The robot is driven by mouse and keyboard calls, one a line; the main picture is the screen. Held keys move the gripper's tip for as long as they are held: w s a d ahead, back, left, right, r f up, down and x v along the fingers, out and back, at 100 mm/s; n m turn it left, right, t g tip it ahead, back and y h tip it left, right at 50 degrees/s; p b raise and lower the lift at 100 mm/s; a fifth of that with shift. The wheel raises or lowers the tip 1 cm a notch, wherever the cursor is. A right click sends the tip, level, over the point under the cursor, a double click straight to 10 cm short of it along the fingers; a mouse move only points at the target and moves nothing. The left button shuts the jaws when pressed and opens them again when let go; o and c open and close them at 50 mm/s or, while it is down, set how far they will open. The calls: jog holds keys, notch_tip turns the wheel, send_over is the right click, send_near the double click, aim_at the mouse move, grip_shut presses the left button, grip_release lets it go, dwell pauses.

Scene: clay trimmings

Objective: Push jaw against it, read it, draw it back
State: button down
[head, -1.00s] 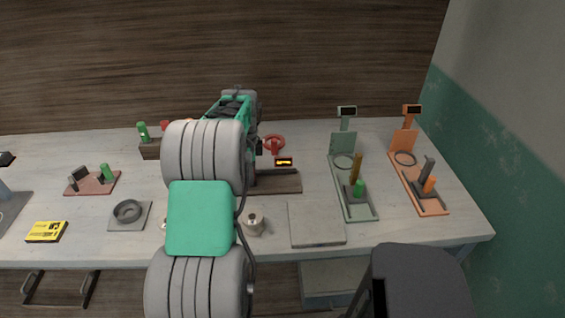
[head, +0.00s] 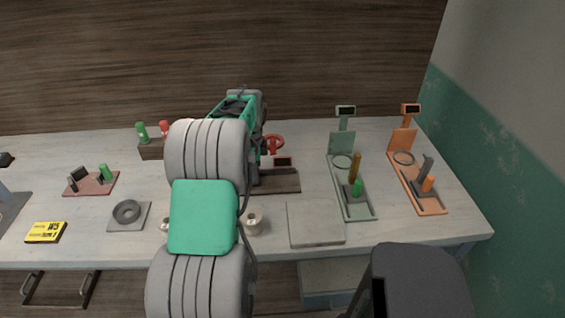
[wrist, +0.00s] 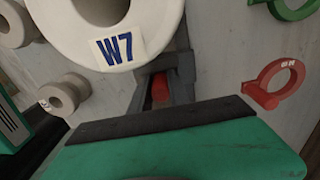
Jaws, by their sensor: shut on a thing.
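A thick pale ring marked W7 (wrist: 118,50) is large at the top of the wrist view, cut off by the edge. Just below it, my gripper (wrist: 165,84) is shut on a small red knob (wrist: 159,90) between its grey fingers. In the head view, a dark brown gauge base (head: 275,181) with a small display (head: 283,161) stands beside my arm. The display looks dark. My arm hides the left part of the gauge, so I cannot tell whether its jaw touches the W7 ring.
A red ring (wrist: 275,84) and a green ring (wrist: 290,8) lie at the right of the wrist view. Green (head: 352,190) and orange (head: 417,185) gauges stand to the right. A bare grey slab (head: 315,223) lies at the front. Pale pieces (wrist: 62,97) sit at left.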

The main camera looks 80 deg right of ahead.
jog(key=shift+s+d, duration=0.15)
jog(key=shift+s, duration=0.25)
dwell(0.3)
jog(key=shift+c, duration=1)
grip_release()
notch_tip(320, 180, up, 7)
jog(key=p, duration=0.5)
